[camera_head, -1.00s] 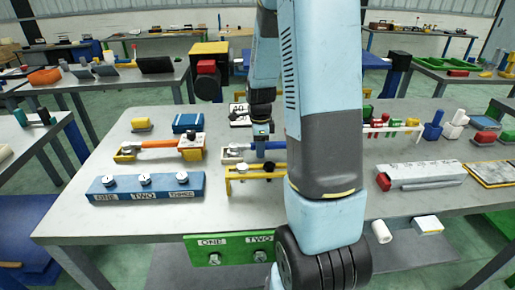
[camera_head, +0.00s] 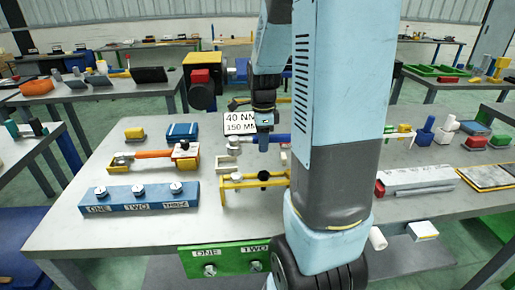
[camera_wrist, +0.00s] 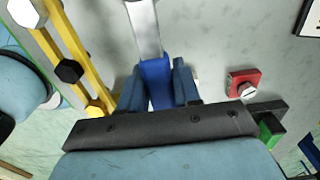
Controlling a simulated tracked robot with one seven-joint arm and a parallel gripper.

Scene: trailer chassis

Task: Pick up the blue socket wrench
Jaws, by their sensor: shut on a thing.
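The blue socket wrench has a blue handle (camera_head: 281,138) and a silver shaft. In the wrist view the handle (camera_wrist: 155,82) sits between the two blue jaws of my gripper (camera_wrist: 158,88), and the silver shaft (camera_wrist: 144,25) runs up out of frame. My gripper (camera_head: 264,142) is shut on the handle. In the head view the wrench appears raised above its white holder (camera_head: 226,163), in front of a sign marked 40 NM, 150 MM (camera_head: 240,123). My arm hides the right side of this area.
An orange-handled wrench (camera_head: 152,154) rests on yellow holders at left. A blue block marked ONE, TWO (camera_head: 140,206) and a yellow rack (camera_head: 232,182) stand in front. A red block with a bolt (camera_wrist: 243,84) shows at right in the wrist view.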

